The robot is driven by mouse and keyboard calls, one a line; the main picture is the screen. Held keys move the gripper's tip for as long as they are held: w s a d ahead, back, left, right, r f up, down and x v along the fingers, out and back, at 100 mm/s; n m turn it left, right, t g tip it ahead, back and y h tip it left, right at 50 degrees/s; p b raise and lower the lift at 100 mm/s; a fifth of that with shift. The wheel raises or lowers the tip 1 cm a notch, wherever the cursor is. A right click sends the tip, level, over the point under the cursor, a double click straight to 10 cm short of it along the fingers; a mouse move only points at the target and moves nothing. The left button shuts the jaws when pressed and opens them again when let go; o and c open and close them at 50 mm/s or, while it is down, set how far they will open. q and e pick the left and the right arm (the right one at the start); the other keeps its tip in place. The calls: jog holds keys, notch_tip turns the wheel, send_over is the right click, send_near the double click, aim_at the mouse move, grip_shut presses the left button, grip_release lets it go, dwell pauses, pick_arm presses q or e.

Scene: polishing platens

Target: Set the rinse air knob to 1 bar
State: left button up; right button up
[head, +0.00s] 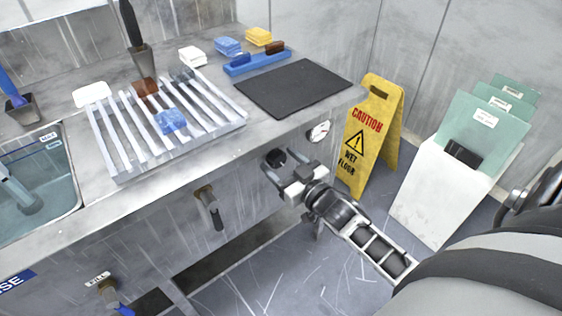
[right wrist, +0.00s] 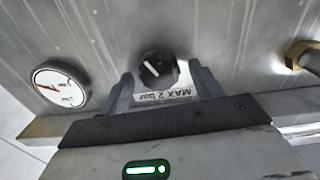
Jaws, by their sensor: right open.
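The rinse air knob is a round black knob with a white pointer line on the counter's steel front; it shows in the head view (head: 274,158) and in the right wrist view (right wrist: 158,69). A "MAX 2 bar" label (right wrist: 163,96) is beside it. A round white gauge with a red needle is on the same panel, in the head view (head: 318,131) and the right wrist view (right wrist: 60,86); its scale is too small to read. My right gripper (head: 280,178) is open, its fingers either side of the knob in the right wrist view (right wrist: 161,85). Contact is not visible. My left gripper is not in view.
A valve handle (head: 210,207) sticks out of the counter front left of the knob. A brass fitting (right wrist: 298,56) shows at the right of the wrist view. A yellow wet-floor sign (head: 369,135) and a white bin (head: 447,190) with green sheets stand to the right.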

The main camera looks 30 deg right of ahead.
jog(key=shift+w, duration=0.3)
jog(key=c, duration=1)
jog(key=shift+o, duration=0.2)
